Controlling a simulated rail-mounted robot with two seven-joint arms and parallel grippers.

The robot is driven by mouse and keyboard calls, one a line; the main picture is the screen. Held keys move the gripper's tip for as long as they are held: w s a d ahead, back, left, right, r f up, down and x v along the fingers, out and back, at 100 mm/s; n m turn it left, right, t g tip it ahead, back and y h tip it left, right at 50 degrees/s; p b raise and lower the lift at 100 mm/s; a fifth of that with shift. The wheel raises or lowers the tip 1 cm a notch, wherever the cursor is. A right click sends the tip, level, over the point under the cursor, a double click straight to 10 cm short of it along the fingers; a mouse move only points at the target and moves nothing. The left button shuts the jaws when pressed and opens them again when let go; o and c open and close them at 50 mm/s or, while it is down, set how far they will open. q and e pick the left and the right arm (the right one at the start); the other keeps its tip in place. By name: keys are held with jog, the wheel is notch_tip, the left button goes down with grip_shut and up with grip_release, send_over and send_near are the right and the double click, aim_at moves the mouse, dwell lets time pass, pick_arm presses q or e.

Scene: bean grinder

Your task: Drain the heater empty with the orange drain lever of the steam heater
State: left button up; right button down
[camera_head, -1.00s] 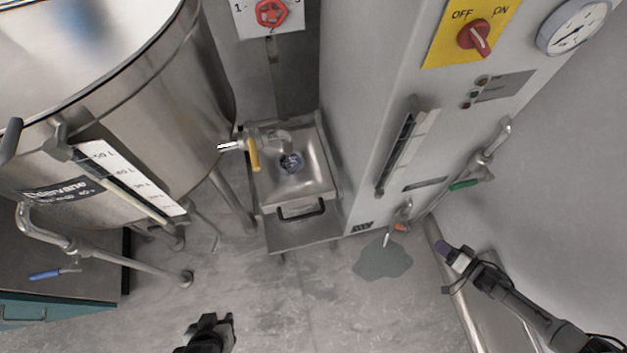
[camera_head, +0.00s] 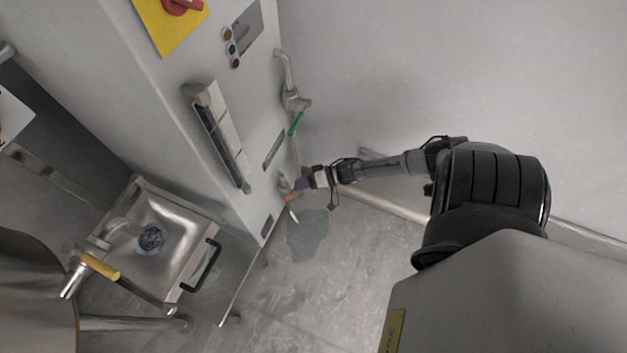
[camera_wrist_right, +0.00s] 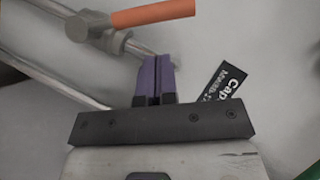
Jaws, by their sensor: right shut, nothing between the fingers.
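The steam heater (camera_head: 150,75) is the pale cabinet left of centre in the head view. Its orange drain lever (camera_head: 292,197) sits low on the front, by a short outlet pipe. In the right wrist view the orange lever (camera_wrist_right: 153,13) extends right from a grey valve body (camera_wrist_right: 92,27). My right gripper (camera_head: 302,184) reaches in from the right, close to the lever. In the wrist view its purple fingertips (camera_wrist_right: 153,62) are together and empty, just below the lever; contact is not visible. My left gripper is out of view.
A green-handled valve (camera_head: 296,123) sits higher on the heater front. A wet patch (camera_head: 307,235) lies on the floor below the drain. A steel sink (camera_head: 180,230) and a yellow-handled tap (camera_head: 100,267) are at the left. A pipe (camera_head: 385,204) runs along the wall base.

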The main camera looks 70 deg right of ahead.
aim_at(293, 196)
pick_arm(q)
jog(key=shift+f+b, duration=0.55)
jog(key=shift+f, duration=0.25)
pick_arm(e)
jog(key=shift+w+a+f, duration=0.15)
jog(key=shift+a+f, duration=0.3)
jog(key=shift+a, duration=0.15)
jog(key=shift+w+a+f, duration=0.15)
jog(key=shift+a+f, duration=0.25)
jog(key=shift+a, duration=0.15)
